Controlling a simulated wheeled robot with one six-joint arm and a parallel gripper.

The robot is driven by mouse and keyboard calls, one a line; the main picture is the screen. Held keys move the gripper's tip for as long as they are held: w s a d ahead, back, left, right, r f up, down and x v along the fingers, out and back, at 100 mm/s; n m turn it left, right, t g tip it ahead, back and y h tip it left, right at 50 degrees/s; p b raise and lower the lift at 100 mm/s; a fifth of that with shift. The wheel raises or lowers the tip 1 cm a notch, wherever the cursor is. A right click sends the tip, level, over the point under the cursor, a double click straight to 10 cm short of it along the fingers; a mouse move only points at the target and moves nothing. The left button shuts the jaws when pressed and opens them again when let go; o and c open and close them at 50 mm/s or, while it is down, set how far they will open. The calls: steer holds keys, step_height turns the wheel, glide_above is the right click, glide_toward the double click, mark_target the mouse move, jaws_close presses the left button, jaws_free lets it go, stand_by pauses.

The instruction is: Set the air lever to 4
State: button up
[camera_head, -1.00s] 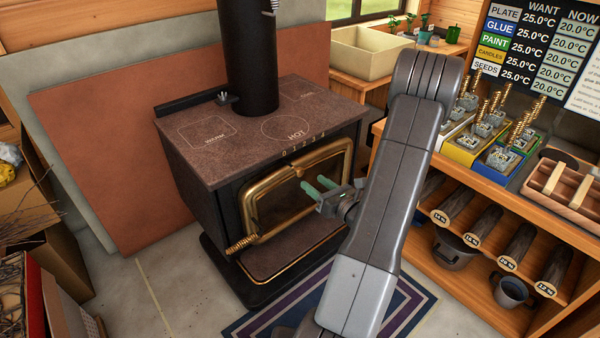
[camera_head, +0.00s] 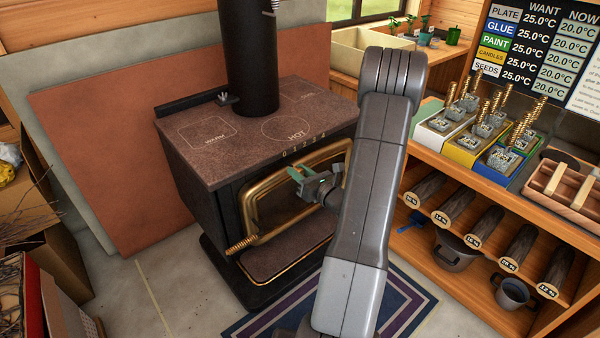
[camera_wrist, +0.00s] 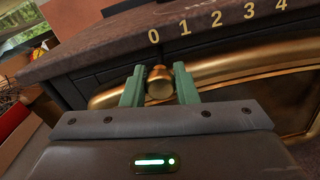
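The black stove has an air scale (camera_head: 303,144) marked 0 to 4 along its top front edge; it also shows in the wrist view (camera_wrist: 217,20). A round brass knob (camera_wrist: 160,86), which looks like the air lever's end, sits below the 0 and 1, at the low end. My gripper (camera_head: 313,178) is in front of the stove's upper front. In the wrist view its green fingers (camera_wrist: 160,88) are spread, one on each side of the knob, with no clear sign of clamping. The knob cannot be made out in the head view.
The brass-framed stove door (camera_head: 262,212) lies just below my gripper. The stove pipe (camera_head: 249,60) rises from the top plate (camera_head: 255,125). A wooden shelf (camera_head: 480,190) with logs and pots stands at the right. Cardboard boxes (camera_head: 55,215) stand at the left.

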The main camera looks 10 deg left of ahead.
jaws_close()
steer(key=w+d, duration=1)
steer(key=w, duration=0.3)
steer(key=shift+d+r, duration=0.1)
steer(key=o, duration=0.8)
jaws_free()
steer(key=shift+d, duration=0.1)
steer(key=p+v, duration=0.1)
steer(key=v, duration=1.2)
steer(key=shift+s+d+p, duration=0.25)
steer(key=shift+s+p, duration=0.05)
steer(key=shift+p, duration=0.1)
